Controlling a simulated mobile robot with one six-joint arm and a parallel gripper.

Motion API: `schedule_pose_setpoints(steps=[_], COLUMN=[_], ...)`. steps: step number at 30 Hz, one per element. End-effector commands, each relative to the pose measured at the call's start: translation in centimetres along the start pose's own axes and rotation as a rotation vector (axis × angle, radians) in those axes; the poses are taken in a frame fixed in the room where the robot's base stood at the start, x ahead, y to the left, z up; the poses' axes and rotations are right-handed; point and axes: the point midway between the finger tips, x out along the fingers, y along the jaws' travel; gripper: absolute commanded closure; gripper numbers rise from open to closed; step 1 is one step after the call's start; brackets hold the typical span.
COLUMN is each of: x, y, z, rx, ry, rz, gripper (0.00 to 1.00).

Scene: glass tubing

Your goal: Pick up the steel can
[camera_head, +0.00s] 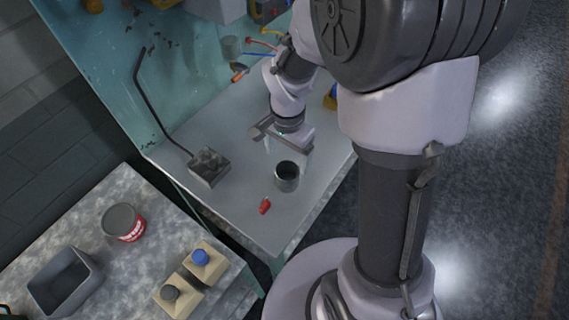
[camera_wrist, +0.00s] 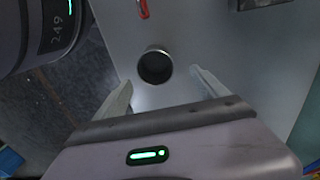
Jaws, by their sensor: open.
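The steel can (camera_head: 286,178) stands upright on the grey workbench, with its round dark opening facing up. It also shows in the wrist view (camera_wrist: 155,66), above the image centre, just beyond and between the two fingertips. My gripper (camera_head: 285,148) is open and empty, just behind the can in the head view. In the wrist view my gripper (camera_wrist: 162,80) has its fingers spread wider than the can, and neither finger visibly touches it. The exact height of the fingers above the bench is hard to tell.
The grey workbench (camera_head: 240,215) also holds a small red object (camera_head: 265,206) near its front and a dark lamp base (camera_head: 208,166) at left. A lower table at left carries a red-labelled tin (camera_head: 123,222), a grey bin (camera_head: 62,282) and two beige containers.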

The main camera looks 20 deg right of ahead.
Motion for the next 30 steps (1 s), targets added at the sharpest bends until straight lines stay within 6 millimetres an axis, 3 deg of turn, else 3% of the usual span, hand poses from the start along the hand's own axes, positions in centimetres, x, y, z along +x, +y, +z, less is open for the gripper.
schedule_pose_setpoints(steps=[1, 7, 13, 22, 30], x=[1.7, 4.1, 8.1, 8.7, 8.7], y=[0.1, 0.1, 0.6, 0.6, 0.6], z=[0.1, 0.1, 0.8, 0.7, 0.7], rx=[0.000, -0.001, 0.000, 0.000, -0.001], ry=[-0.002, 0.000, -0.001, 0.000, 0.000], rz=[0.002, 0.000, 0.001, -0.001, -0.001], gripper=[0.17, 0.17, 0.17, 0.17, 0.70])
